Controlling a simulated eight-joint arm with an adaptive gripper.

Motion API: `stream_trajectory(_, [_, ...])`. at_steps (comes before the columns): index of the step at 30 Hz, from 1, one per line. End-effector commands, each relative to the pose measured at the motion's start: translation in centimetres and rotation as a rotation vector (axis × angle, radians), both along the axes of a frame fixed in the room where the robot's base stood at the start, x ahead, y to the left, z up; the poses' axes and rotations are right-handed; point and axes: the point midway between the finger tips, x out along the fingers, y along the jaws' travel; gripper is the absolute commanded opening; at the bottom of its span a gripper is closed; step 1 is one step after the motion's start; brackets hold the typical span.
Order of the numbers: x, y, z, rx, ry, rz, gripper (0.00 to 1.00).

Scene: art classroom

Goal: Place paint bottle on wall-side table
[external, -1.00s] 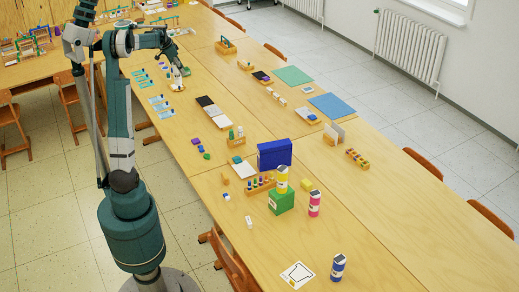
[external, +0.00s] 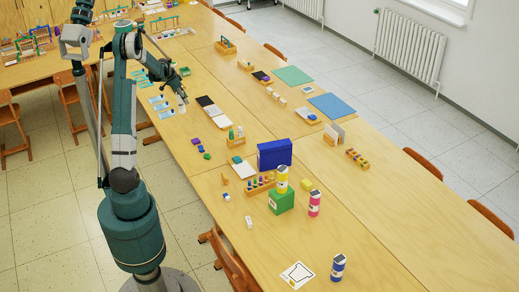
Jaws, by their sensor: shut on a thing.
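My gripper (external: 178,87) is over the left part of the long table, at the end of my bent arm. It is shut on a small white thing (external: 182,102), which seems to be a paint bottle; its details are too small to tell. A yellow paint bottle (external: 282,181) stands on a green box. A pink paint bottle (external: 315,204) stands right of the box. A blue paint bottle (external: 338,268) stands near the front. The long tables stand side by side; the right one (external: 410,215) is nearer the wall with the radiator.
Blue cards (external: 160,105) lie left of my gripper. A black and white tray set (external: 214,112) lies to its right. A blue box (external: 274,154) and a green box (external: 281,201) stand mid-table. The right table has wide bare areas toward the front.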

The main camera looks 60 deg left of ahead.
Motion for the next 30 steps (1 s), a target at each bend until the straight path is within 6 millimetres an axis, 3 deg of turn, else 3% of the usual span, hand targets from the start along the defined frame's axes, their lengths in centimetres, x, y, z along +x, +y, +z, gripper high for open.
stream_trajectory(30, [0.17,-0.13,0.08,0.029,0.016,-0.092,0.11])
